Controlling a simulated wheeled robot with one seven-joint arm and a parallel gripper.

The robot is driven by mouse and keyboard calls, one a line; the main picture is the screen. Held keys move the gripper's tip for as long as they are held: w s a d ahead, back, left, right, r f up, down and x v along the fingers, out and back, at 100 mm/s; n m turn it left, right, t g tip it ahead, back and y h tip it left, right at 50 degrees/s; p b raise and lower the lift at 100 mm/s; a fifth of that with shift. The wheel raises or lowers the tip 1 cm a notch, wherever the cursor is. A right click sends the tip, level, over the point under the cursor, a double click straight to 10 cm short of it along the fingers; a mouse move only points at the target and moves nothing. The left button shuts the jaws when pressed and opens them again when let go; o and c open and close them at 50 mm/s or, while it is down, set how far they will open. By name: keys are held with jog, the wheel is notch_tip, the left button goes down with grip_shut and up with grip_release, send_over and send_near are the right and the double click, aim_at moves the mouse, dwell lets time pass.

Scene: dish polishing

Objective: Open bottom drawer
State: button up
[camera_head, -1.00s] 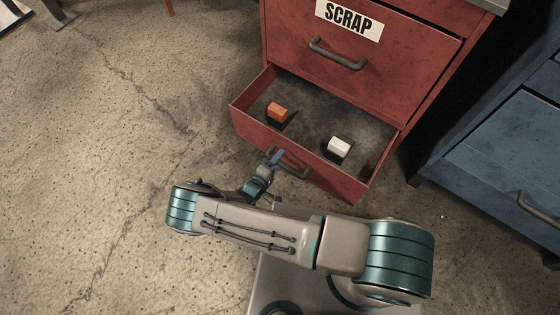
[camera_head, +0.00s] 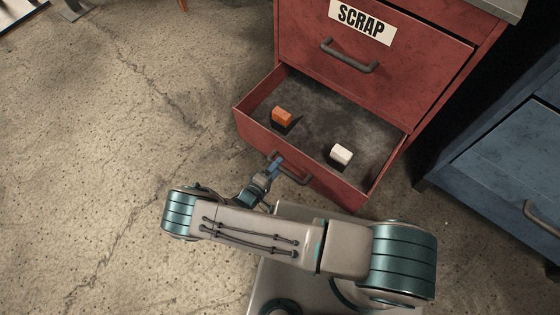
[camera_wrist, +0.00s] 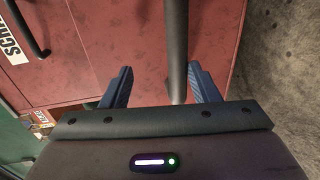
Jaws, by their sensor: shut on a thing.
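The red SCRAP cabinet's bottom drawer (camera_head: 340,190) is pulled well out, its inside showing from above. It holds an orange block (camera_head: 281,115) and a white block (camera_head: 342,154). My gripper (camera_head: 275,167) is at the left part of the drawer's dark bar handle (camera_head: 297,177) and shut on it. In the wrist view, the handle (camera_wrist: 177,45) runs between the two blue fingers of my gripper (camera_wrist: 160,72), against the red drawer front (camera_wrist: 120,45). The exact finger contact is hard to see.
The upper drawer (camera_head: 400,75) is shut, with its own handle (camera_head: 348,58) above the open drawer. A blue cabinet (camera_head: 505,165) stands to the right. The concrete floor (camera_head: 110,150) to the left is clear.

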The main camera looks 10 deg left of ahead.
jog(key=shift+s+a+r, duration=0.5)
jog(key=o, duration=0.4)
jog(key=shift+v, duration=2.3)
jog(key=shift+s+a+r, duration=0.25)
jog(key=shift+s+a, duration=0.1)
jog(key=shift+s, duration=0.25)
jog(key=c, duration=0.4)
jog(key=shift+v, duration=1.65)
jog(key=shift+s+d+f+b, duration=0.1)
jog(key=shift+d+f+b, duration=0.1)
jog(key=shift+b, duration=0.15)
jog(key=shift+s+a, duration=0.1)
jog(key=p+v, duration=0.2)
jog(key=v, duration=1.1)
jog(key=shift+s, duration=0.25)
jog(key=shift+s+a, duration=0.1)
